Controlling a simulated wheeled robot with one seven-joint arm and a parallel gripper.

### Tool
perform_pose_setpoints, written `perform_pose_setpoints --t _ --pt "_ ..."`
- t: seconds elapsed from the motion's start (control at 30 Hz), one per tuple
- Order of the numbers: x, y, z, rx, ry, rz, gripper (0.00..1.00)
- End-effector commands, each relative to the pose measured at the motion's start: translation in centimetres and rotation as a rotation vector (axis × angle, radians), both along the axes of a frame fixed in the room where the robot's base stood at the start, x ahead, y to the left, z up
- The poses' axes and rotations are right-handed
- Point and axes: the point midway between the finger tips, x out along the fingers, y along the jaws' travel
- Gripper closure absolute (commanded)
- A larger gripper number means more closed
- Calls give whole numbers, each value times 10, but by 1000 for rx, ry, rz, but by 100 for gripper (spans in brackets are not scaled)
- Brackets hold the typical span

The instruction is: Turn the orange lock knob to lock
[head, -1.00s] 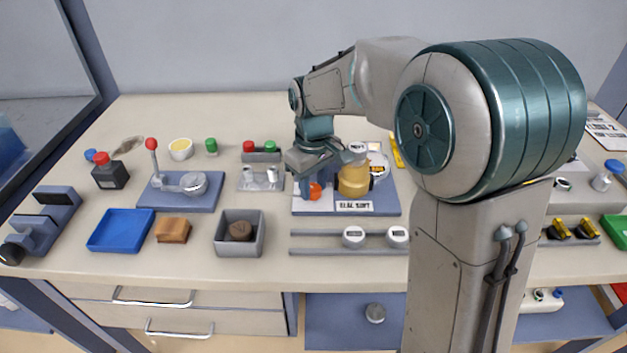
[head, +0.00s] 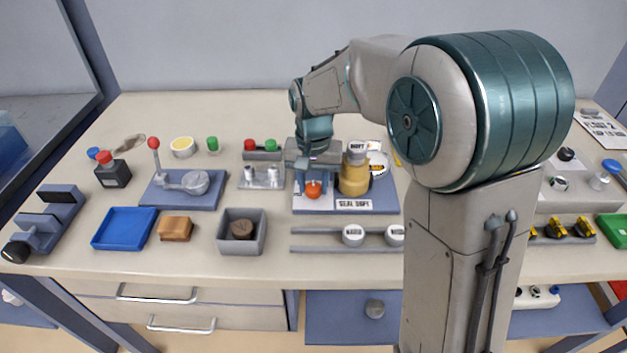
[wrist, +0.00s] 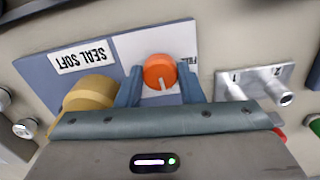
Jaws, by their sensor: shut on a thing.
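The orange lock knob (head: 314,189) stands on the blue-grey base plate (head: 300,207) with white label cards. In the wrist view the knob (wrist: 160,71) shows its round top with a pale pointer line running toward my gripper. My gripper (wrist: 160,85) has one blue finger on each side of the knob and is shut on it. In the head view my gripper (head: 312,178) comes down from above onto the knob. The yellow-tan cylinder (head: 354,176) stands close to the right of it, and also shows in the wrist view (wrist: 88,93). The card behind the knob is partly hidden.
A metal fixture with two pegs (head: 262,176) stands left of the plate. A rail with white round gauges (head: 353,235) lies in front. A grey box (head: 241,245) holds a brown piece. A red-knobbed lever (head: 153,143) rises further left.

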Motion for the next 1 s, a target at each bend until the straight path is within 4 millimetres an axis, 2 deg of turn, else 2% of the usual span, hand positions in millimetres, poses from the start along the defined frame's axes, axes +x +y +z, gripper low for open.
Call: perform_pose_setpoints --t 0.3,0.77,0.8,0.87,1.0 --pt "1 0 1 1 -4 -97 89" --pt "1 0 1 1 -4 -111 89" --pt "1 0 1 2 -4 -111 63" --pt "1 0 1 1 -4 -111 47" --pt "1 0 1 1 -3 -110 44"
